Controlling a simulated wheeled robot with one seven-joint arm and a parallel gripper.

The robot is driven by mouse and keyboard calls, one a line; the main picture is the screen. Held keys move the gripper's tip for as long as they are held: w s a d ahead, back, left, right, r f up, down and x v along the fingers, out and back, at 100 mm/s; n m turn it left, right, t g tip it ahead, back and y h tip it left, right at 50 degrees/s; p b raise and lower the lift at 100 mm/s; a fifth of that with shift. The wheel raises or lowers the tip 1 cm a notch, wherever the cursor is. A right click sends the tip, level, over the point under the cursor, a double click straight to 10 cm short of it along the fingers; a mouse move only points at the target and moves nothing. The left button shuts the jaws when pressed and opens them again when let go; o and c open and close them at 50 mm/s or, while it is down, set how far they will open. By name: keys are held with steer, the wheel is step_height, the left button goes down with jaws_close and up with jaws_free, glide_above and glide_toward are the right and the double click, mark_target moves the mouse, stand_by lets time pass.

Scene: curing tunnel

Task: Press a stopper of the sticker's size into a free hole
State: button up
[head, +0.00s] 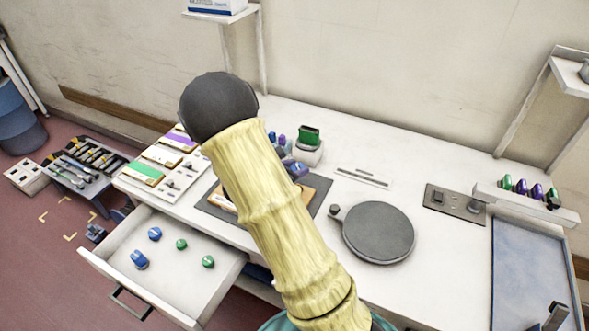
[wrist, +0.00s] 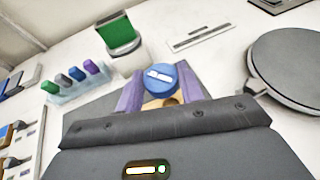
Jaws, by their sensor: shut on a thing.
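My gripper (wrist: 158,92) has purple fingers shut on a blue stopper (wrist: 159,76) with a white mark on its top. In the wrist view the stopper is over a wooden block (wrist: 150,104) on a dark mat; a dark round hole (wrist: 170,101) shows beside it. I cannot tell whether the stopper touches the block. In the head view my sleeved arm hides most of the block (head: 318,188) and the stopper. The open drawer (head: 225,278) holds blue stoppers (head: 139,259) and green stoppers (head: 208,262). No sticker can be made out.
A green-topped white stand (wrist: 120,36) and a clear rack of coloured pieces (wrist: 82,86) stand behind the block. A round grey plate (head: 378,232) lies to the right. A ledge (head: 530,205) holds green and purple pieces. Paint-striped boards (head: 145,172) lie left.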

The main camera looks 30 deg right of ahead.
steer(key=shift+f+b, duration=1.45)
steer(key=shift+f, duration=0.7)
steer(key=shift+f+b, duration=1)
steer(key=shift+f, duration=0.1)
steer(key=shift+f+b, duration=0.75)
steer(key=shift+b, duration=0.25)
stand_by(0.3)
steer(key=o, duration=1)
steer(key=shift+o, duration=0.6)
steer(key=o, duration=0.3)
steer(key=shift+r, duration=0.2)
